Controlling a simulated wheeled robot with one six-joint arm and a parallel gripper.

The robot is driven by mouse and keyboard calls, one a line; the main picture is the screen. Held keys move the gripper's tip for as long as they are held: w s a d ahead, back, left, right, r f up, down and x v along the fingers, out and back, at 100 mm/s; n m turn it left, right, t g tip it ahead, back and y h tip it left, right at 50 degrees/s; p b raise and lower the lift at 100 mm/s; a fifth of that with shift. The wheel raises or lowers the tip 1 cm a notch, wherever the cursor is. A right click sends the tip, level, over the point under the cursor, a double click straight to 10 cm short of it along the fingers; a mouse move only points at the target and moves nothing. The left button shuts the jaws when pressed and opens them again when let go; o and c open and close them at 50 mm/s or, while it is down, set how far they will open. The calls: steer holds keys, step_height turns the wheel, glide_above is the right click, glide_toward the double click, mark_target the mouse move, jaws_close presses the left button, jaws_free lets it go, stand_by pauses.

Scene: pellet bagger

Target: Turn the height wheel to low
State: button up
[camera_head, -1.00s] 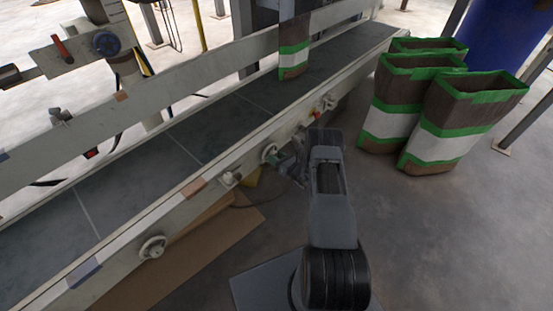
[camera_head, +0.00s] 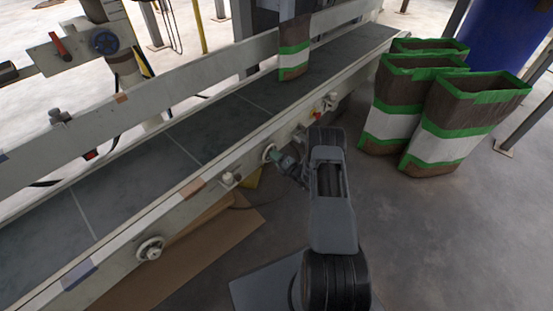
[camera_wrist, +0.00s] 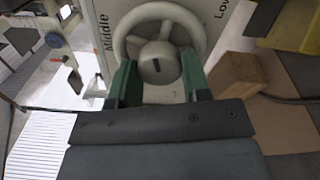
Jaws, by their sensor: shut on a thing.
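The height wheel (camera_wrist: 155,62) is a pale handwheel with a round hub and a dark mark on the hub. In the wrist view, "Middle" is printed to its left and "Low" to its upper right. My gripper (camera_wrist: 157,82) has its green fingers on either side of the wheel's lower part and is shut on it. In the head view, the wheel (camera_head: 268,153) sits on the near side of the conveyor frame, with my gripper (camera_head: 284,163) against it. The lower rim is partly hidden by my gripper.
Another handwheel (camera_head: 150,249) is lower left on the same frame, and a pale knob (camera_head: 229,179) sits between. A red button (camera_head: 317,113) is to the right. Green-banded bags (camera_head: 446,120) stand on the floor at right. A brown block (camera_wrist: 238,83) is right of the wheel.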

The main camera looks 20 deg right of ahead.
steer(key=shift+r+m, duration=0.15)
steer(key=shift+m, duration=7.55)
steer(key=o, duration=0.9)
steer(key=shift+s+d, duration=0.1)
steer(key=p+v, duration=0.4)
steer(key=v, duration=0.9)
steer(key=shift+s, duration=0.25)
